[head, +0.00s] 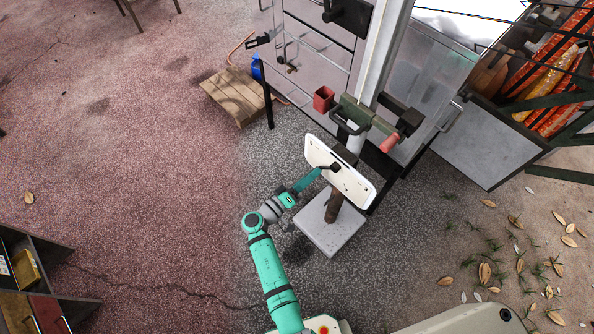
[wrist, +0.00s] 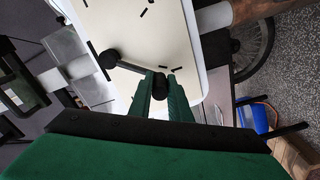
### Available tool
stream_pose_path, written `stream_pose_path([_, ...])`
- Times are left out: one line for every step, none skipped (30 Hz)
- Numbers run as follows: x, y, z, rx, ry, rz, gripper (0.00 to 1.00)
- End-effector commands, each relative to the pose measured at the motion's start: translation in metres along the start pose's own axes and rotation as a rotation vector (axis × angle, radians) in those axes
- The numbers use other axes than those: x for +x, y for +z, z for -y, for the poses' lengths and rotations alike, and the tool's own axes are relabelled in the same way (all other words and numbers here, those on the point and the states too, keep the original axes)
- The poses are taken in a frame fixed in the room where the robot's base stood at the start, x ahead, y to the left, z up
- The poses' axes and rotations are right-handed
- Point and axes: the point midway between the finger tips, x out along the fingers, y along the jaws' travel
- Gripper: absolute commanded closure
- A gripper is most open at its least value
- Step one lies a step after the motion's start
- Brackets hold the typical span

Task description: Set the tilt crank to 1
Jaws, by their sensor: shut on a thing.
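The tilt crank (wrist: 130,66) is a short dark arm on a white panel (wrist: 185,30) with several black tick marks. Its dark hub (wrist: 109,58) lies at the left and its black knob (wrist: 158,78) at the right in the wrist view. My gripper (wrist: 160,92) is shut on the knob, with a green finger on each side. In the head view the white panel (head: 318,153) stands tilted on a post over a pale square base, and my gripper (head: 324,170) reaches its front from the left. I cannot read any numbers by the marks.
Behind the panel stands a cart frame with a green clamp (head: 352,112) with a red grip, and a red cup (head: 323,98). A grey cabinet (head: 490,155) stands at the right. The reddish floor (head: 150,160) at the left is mostly clear.

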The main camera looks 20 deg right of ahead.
Motion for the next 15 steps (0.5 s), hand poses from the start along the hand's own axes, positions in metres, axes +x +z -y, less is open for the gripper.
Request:
stream_pose_path([0.001,0.005,0.001,-0.028,0.001,0.005,1.0])
stream_pose_path([0.001,0.007,0.0,-0.031,0.002,0.006,1.0])
stream_pose_path([0.002,0.01,0.0,-0.029,0.002,0.007,1.0])
stream_pose_path([0.002,0.011,0.0,-0.028,0.003,0.008,1.0])
stream_pose_path([0.002,0.012,0.0,-0.027,0.003,0.008,1.0])
stream_pose_path([0.002,0.014,0.0,-0.026,0.003,0.009,1.0])
stream_pose_path([0.002,0.015,0.0,-0.026,0.003,0.009,1.0])
stream_pose_path([0.002,0.015,0.0,-0.025,0.003,0.009,1.0])
stream_pose_path([0.002,0.016,0.0,-0.025,0.003,0.009,1.0])
stream_pose_path([0.003,0.017,0.0,-0.024,0.003,0.009,1.0])
stream_pose_path([0.003,0.017,0.0,-0.024,0.004,0.01,1.0])
stream_pose_path([0.003,0.018,0.0,-0.024,0.004,0.01,1.0])
stream_pose_path([0.004,0.018,0.0,-0.024,0.004,0.01,1.0])
stream_pose_path([0.004,0.019,0.0,-0.024,0.004,0.01,1.0])
stream_pose_path([0.004,0.019,0.0,-0.024,0.004,0.01,1.0])
